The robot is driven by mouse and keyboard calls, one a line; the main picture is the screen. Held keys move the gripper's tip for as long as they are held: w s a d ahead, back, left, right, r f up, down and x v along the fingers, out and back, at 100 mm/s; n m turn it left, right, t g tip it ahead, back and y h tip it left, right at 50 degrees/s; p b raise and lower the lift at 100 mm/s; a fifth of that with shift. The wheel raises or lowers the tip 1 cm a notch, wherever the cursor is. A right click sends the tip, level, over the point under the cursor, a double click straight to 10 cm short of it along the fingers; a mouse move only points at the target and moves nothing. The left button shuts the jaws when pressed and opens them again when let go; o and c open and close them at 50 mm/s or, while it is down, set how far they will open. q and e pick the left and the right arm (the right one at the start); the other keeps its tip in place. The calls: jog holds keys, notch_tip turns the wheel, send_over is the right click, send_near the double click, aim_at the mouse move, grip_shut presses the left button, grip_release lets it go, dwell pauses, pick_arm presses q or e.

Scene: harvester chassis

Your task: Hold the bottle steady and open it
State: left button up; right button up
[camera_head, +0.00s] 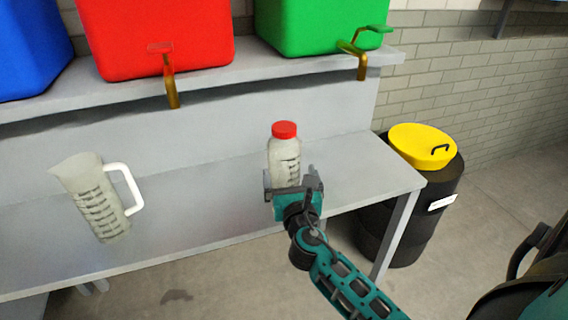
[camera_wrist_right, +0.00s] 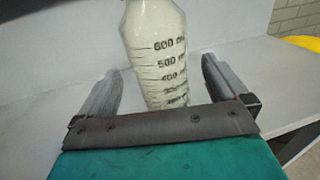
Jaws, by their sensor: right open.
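A clear bottle (camera_head: 284,160) with measuring marks and a red cap (camera_head: 285,129) stands upright on the grey table (camera_head: 180,190). My right gripper (camera_head: 294,186) is in front of the bottle's lower half. In the right wrist view the bottle (camera_wrist_right: 158,60) stands between the two spread fingers of the right gripper (camera_wrist_right: 162,88), with a gap on each side; its cap is outside that view. The right gripper is open, and its body hides the bottle's base. My left gripper does not show in either view.
A measuring jug (camera_head: 97,200) with a white handle stands at the left of the table. Red (camera_head: 155,40), green (camera_head: 310,25) and blue (camera_head: 30,50) containers sit on the shelf above; taps show at the red and green ones. A black barrel (camera_head: 400,225) with a yellow lid (camera_head: 422,146) stands right of the table.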

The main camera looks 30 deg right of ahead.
aim_at(284, 126)
jog(key=shift+x, duration=3.55)
jog(key=shift+w+a, duration=0.1)
jog(key=shift+a, duration=0.05)
jog(key=shift+c, duration=0.3)
jog(key=c, duration=0.7)
jog(key=shift+r, duration=0.15)
notch_tip(284, 126, up, 9)
jog(key=p, duration=0.4)
jog(key=shift+r+p, duration=0.1)
jog(key=shift+p, duration=0.3)
notch_tip(284, 126, up, 11)
jog(key=shift+f+b, duration=0.15)
jog(key=shift+b, duration=0.2)
